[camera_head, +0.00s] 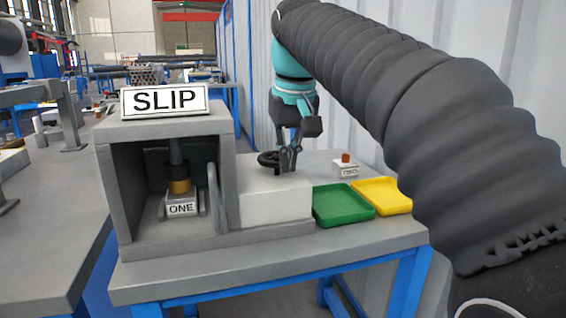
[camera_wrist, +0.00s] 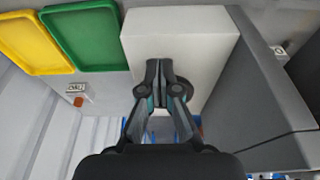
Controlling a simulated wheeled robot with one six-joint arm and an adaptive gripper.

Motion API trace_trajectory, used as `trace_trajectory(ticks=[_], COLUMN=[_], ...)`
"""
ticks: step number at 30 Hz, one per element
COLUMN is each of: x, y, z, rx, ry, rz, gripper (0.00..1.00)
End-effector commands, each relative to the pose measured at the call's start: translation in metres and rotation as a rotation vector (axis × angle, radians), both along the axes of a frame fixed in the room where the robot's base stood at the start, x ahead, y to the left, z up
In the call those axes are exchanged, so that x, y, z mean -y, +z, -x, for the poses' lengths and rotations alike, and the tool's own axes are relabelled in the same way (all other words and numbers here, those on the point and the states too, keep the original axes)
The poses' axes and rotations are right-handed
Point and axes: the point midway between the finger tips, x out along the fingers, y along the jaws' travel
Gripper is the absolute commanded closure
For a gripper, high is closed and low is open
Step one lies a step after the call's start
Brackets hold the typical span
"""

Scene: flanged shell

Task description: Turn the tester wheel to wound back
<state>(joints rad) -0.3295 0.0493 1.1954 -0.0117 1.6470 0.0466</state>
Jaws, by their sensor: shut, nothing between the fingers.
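The tester is a grey open-fronted housing (camera_head: 225,140) with a sign reading SLIP (camera_head: 165,99) on top. Its wheel is a dark ring (camera_head: 265,158) on the white block (camera_head: 270,204) to the right of the housing. My gripper (camera_head: 285,170) points down at the wheel's right side, fingers together and empty. In the wrist view the fingertips (camera_wrist: 159,64) lie over the white block (camera_wrist: 205,45), and part of the wheel (camera_wrist: 184,87) shows behind the fingers. They hide much of the wheel, and I cannot tell whether they touch it.
Inside the housing, a brass-coloured plunger end (camera_head: 179,186) is above a block labelled ONE (camera_head: 181,209). A block labelled TWO (camera_head: 347,172) with an orange top stands behind a green tray (camera_head: 342,220) and a yellow tray (camera_head: 392,207). A corrugated wall (camera_head: 400,20) runs behind.

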Motion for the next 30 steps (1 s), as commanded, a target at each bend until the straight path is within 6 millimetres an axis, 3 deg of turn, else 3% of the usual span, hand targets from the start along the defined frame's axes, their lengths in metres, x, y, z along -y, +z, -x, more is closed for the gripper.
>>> trace_trajectory(ticks=[30], x=[-0.025], y=[0.001], z=[0.003], rx=[-0.001], ry=[0.0], rz=[0.001], gripper=[1.0])
